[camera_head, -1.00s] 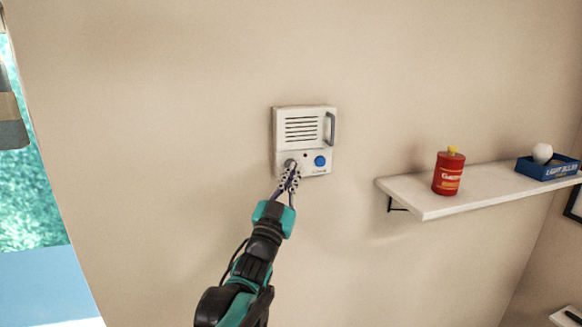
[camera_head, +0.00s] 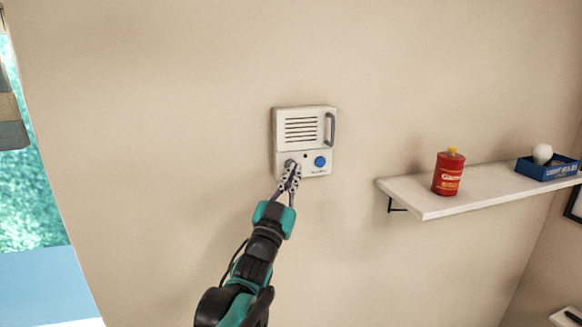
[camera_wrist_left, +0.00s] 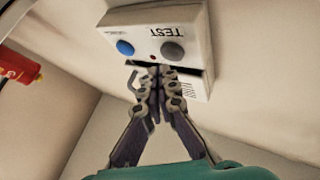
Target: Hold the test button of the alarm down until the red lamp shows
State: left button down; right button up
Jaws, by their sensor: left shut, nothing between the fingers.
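The alarm (camera_head: 303,122) is a white box on the wall with a slotted grille and a grey handle at its right. Its round grey button (camera_head: 289,163) is at the lower left, with the word TEST beside it in the left wrist view (camera_wrist_left: 173,52). A small dark red lamp (camera_head: 306,156) lies between this and a blue button (camera_head: 320,161); it does not look lit. My left gripper (camera_head: 291,168) is shut and empty, its fingertips close to the grey button and partly over it in the head view. Whether they touch it I cannot tell. My right gripper is out of view.
A white shelf (camera_head: 430,204) to the right of the alarm holds a red bottle (camera_head: 448,175) with a yellow top and a blue light-bulb box (camera_head: 546,170). A window is at the far left. The wall around the alarm is clear.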

pick_arm(q)
jog(key=shift+w, duration=0.1)
jog(key=shift+w+a, duration=0.15)
jog(key=shift+w, duration=0.2)
jog(key=shift+w+a, duration=0.15)
jog(key=shift+w, duration=0.3)
dwell(0.9)
jog(key=shift+s, duration=0.1)
dwell(1.4)
jog(key=shift+s+d, duration=0.3)
jog(key=shift+s, duration=0.5)
jog(key=shift+s+d, duration=0.25)
jog(key=shift+s, duration=0.55)
jog(key=shift+s+d, duration=0.25)
jog(key=shift+s, duration=0.5)
jog(key=shift+s+d, duration=0.25)
jog(key=shift+s, duration=0.55)
